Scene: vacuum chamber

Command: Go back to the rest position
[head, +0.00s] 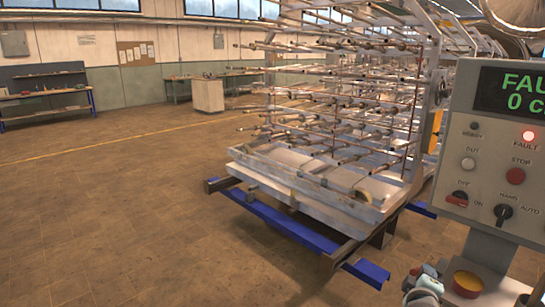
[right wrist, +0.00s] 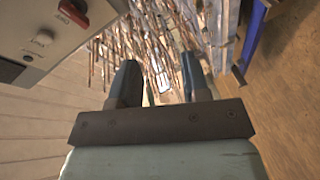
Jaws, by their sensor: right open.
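My right gripper (right wrist: 160,82) is open, with its two dark fingers apart and nothing between them. In the right wrist view it points toward the rack of rods (right wrist: 150,35), apart from the control panel (right wrist: 50,40) at the upper left. Part of my right arm (head: 425,283) shows at the bottom right of the head view, below the control panel (head: 490,150). My left gripper is not in view.
The panel's green display reads "FAU…" and its red fault lamp (head: 529,135) is lit. A large rack of rods (head: 340,110) stands on a frame with blue rails (head: 285,228). Floor at left is clear.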

